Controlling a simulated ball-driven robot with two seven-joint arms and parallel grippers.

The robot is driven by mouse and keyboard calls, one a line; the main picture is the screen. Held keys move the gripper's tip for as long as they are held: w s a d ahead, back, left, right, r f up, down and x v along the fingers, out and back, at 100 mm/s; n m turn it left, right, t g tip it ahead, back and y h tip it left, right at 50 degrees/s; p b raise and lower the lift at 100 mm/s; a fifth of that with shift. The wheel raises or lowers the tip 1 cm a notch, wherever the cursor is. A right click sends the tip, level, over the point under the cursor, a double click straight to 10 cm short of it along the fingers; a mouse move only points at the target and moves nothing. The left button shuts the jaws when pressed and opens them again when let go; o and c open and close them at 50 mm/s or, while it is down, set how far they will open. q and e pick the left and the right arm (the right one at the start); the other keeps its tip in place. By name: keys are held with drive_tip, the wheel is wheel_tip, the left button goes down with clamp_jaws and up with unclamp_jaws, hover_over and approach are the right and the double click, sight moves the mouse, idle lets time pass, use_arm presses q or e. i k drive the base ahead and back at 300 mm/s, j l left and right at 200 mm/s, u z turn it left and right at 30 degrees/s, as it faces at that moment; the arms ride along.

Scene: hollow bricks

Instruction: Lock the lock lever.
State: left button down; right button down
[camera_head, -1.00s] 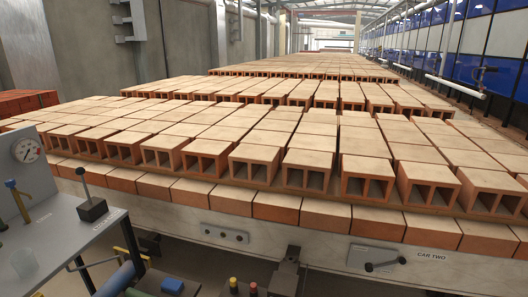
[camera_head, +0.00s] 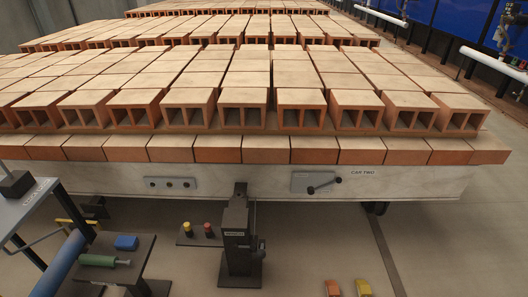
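A dark lever with a rounded end (camera_head: 324,186) sits on a grey plate (camera_head: 301,182) on the front side of the car, left of the words CAR TWO. It tilts up toward the right. I take it to be the lock lever, but the small print on the plate is too small to read. A black post (camera_head: 237,240) with a small label stands on the floor in front of the car, with a dark part on its right side. Neither of my grippers is in view.
Hollow bricks (camera_head: 244,97) cover the car (camera_head: 240,180) in rows. A small stand has a yellow and a red button (camera_head: 209,229). Floor at right is mostly clear.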

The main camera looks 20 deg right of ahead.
sight(311, 190)
drive_tip(key=i+l, duration=0.2)
drive_tip(key=l, duration=0.2)
drive_tip(key=i+l, duration=0.45)
drive_tip(key=l, duration=0.3)
drive_tip(key=i+l, duration=0.25)
drive_tip(key=l, duration=0.15)
